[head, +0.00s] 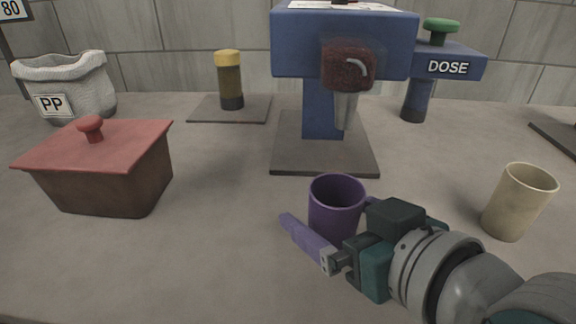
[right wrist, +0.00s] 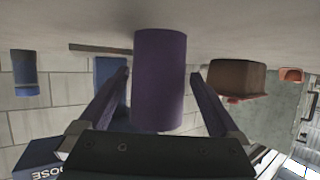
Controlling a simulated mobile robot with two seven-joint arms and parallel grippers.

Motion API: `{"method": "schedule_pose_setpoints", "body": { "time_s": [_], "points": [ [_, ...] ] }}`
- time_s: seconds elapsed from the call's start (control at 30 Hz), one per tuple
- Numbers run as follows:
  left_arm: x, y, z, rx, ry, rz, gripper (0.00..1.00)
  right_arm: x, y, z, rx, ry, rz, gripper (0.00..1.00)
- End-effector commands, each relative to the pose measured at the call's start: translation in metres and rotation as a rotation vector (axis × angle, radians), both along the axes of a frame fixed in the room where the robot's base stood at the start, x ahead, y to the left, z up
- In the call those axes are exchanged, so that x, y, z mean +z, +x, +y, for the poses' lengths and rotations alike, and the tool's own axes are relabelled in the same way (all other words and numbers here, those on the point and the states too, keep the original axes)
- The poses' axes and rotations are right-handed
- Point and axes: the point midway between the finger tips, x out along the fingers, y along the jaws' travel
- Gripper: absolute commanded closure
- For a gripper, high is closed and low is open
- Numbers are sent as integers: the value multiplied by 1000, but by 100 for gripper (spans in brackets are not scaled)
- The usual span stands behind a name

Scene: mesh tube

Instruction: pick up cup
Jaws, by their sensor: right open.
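A purple cup (head: 337,205) stands upright on the grey counter, in front of the blue machine. My right gripper (head: 318,208) comes in from the lower right with its jaws open. One purple finger lies on the near side of the cup, and the other is mostly hidden behind it. In the right wrist view the cup (right wrist: 160,85) sits between the two spread fingers, with a visible gap on each side. A beige cup (head: 519,202) stands upright at the right. My left gripper is not in view.
The blue machine (head: 343,45) stands on a dark base plate behind the purple cup. A brown box with a red lid (head: 95,145) is at the left. A DOSE stand (head: 447,66) and a yellow-topped cylinder (head: 229,80) are farther back. The front left counter is clear.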

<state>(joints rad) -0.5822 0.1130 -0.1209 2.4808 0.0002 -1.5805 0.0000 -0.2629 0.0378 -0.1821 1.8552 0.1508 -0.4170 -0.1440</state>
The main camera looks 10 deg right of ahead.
Motion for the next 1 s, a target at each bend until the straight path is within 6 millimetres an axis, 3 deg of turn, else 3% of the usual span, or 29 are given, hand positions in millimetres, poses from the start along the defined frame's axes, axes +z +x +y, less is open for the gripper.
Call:
{"method": "schedule_pose_setpoints", "body": {
  "time_s": [0.2, 0.47, 1.0],
  "points": [
    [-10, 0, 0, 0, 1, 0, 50, -10, 26, 5, 0, 0, -1, 2],
    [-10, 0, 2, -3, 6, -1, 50, -10, 28, 5, 0, -1, 0, 3],
    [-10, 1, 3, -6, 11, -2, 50, -10, 28, 5, 0, -1, 0, 64]
  ]
}}
